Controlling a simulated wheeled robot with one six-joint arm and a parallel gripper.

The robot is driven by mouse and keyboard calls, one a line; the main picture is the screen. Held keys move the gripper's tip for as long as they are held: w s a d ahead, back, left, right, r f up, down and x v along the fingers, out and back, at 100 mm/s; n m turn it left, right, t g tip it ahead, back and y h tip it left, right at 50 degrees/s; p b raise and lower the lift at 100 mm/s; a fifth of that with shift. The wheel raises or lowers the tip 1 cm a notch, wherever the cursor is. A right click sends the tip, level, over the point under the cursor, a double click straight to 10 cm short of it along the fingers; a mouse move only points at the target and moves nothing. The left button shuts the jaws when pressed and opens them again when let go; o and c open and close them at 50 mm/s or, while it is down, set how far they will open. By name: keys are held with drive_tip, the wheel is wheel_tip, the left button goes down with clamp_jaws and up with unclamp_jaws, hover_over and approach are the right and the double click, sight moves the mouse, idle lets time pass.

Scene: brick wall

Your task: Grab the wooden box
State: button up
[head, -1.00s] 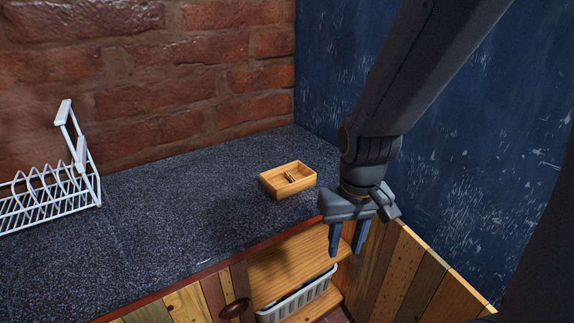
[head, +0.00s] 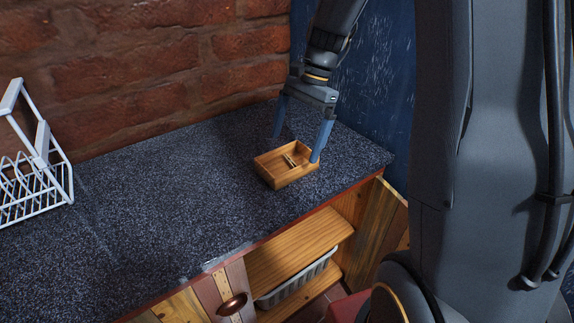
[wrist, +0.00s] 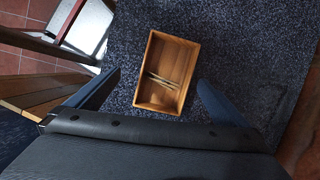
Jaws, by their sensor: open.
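The wooden box (head: 287,166) is a shallow, open-topped tray on the dark speckled countertop, near its right end. A few thin sticks or a small divider lie inside it. My gripper (head: 299,148) is open just above and behind the box, with fingers pointing down. One finger is by the box's right side, the other beyond its far side. In the wrist view the box (wrist: 167,72) lies ahead of and between the two spread fingers (wrist: 158,88). No contact is clear, and nothing is held.
A white dish rack (head: 40,170) stands on the counter (head: 150,210) at the left. A brick wall is behind and a blue wall at the right. Below the front edge, an open cabinet holds a grey basket (head: 297,280). The counter left of the box is clear.

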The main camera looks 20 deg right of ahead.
sight(283, 170)
drive_tip(key=shift+w+m+y, duration=0.4)
drive_tip(key=shift+w+m, duration=0.3)
drive_tip(key=shift+w, duration=0.05)
drive_tip(key=shift+x, duration=0.75)
drive_tip(key=shift+d+p+x, duration=0.15)
drive_tip(key=shift+p+x, duration=0.4)
drive_tip(key=shift+x, duration=0.9)
drive_tip(key=shift+d+p+x, duration=0.15)
drive_tip(key=shift+p+x, duration=0.35)
drive_tip(key=shift+x, duration=0.95)
drive_tip(key=shift+f, duration=0.15)
drive_tip(key=c, duration=1.2)
